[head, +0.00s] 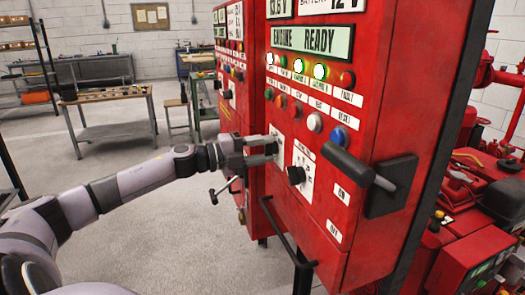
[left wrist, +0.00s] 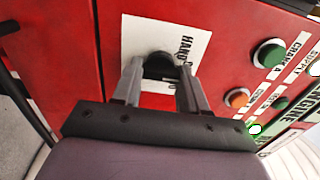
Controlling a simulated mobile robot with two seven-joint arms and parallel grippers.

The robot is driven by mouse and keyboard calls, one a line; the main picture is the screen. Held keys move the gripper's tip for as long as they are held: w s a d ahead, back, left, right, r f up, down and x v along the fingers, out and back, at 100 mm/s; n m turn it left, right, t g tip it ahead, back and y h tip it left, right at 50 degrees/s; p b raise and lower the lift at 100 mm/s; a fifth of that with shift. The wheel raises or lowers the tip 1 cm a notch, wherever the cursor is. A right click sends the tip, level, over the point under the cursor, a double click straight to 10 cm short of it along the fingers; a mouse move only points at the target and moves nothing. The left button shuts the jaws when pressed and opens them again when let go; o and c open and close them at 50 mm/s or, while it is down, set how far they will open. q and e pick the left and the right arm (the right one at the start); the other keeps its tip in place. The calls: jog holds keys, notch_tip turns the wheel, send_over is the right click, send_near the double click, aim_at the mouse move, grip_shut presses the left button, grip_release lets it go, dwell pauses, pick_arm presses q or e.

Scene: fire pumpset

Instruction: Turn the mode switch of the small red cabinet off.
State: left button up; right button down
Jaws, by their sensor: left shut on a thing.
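My left gripper (head: 268,148) reaches in from the left to the front of the near red cabinet (head: 330,215). In the left wrist view my left gripper (left wrist: 158,82) has its two fingers on either side of a black switch knob (left wrist: 158,62) and is shut on it. The knob sits on a white plate (left wrist: 135,32) with the word HAND and other lettering partly covered. In the head view the fingers hide this knob. I cannot read its exact setting. My right gripper is not in view.
A second black knob (head: 296,175) sits close by at lower right. A large black handle (head: 350,165) sticks out farther right. Lit buttons (head: 299,66) are above, and a dark bar handle (head: 285,232) juts out below. Another red cabinet (head: 229,55) stands behind.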

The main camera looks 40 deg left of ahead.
aim_at(265, 150)
pick_arm(q)
jog(key=o, duration=1.1)
jog(key=shift+c, duration=0.2)
jog(key=shift+s, duration=0.1)
jog(key=shift+b+v, duration=0.3)
jog(key=shift+v, duration=1.95)
jog(key=shift+p+v, duration=0.5)
jog(key=shift+v, duration=0.75)
